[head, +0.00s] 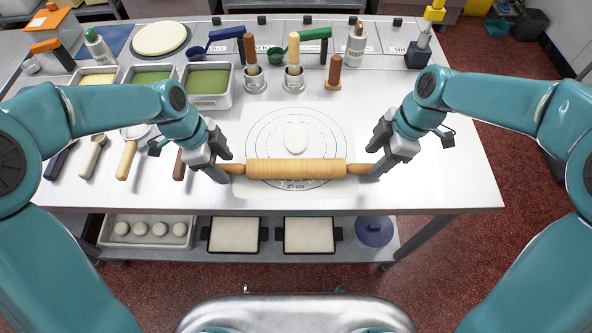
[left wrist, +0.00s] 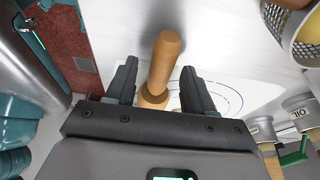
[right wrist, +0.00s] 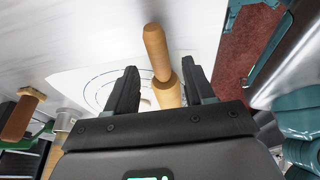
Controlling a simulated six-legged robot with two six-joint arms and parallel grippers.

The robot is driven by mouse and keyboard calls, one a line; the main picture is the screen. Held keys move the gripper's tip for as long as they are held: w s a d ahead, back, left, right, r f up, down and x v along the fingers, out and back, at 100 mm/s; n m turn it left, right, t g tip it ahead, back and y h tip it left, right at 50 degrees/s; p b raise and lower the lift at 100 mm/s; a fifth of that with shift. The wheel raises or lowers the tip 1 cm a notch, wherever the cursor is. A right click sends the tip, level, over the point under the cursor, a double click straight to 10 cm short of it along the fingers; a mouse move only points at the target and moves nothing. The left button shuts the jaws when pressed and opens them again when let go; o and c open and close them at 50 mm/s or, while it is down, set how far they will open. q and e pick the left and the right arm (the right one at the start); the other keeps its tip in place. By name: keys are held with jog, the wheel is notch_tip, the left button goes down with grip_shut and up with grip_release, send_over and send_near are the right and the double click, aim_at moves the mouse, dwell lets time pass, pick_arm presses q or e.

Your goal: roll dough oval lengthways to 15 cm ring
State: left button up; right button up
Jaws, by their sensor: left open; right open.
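A pale dough oval (head: 296,138) lies on the ringed mat (head: 335,125), inside the printed dashed circles. A wooden rolling pin (head: 296,169) lies crosswise in front of the dough, apart from it, over the front of the rings. My left gripper (head: 225,174) is open at the pin's left handle; in the left wrist view the handle (left wrist: 165,62) stands between the two fingers. My right gripper (head: 366,172) is open at the right handle; in the right wrist view that handle (right wrist: 156,50) also lies between the fingers.
Metal cups with wooden-handled tools (head: 254,80) and a wooden-handled tool (head: 334,75) stand behind the mat. Trays with green contents (head: 208,82) are at the back left. Several tools lie at left, the nearest with a brown handle (head: 179,165). The table's right side (head: 455,170) is clear.

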pick_arm(q)
jog(key=shift+f, duration=0.25)
jog(key=shift+f, duration=0.1)
pick_arm(e)
jog(key=shift+f, duration=0.1)
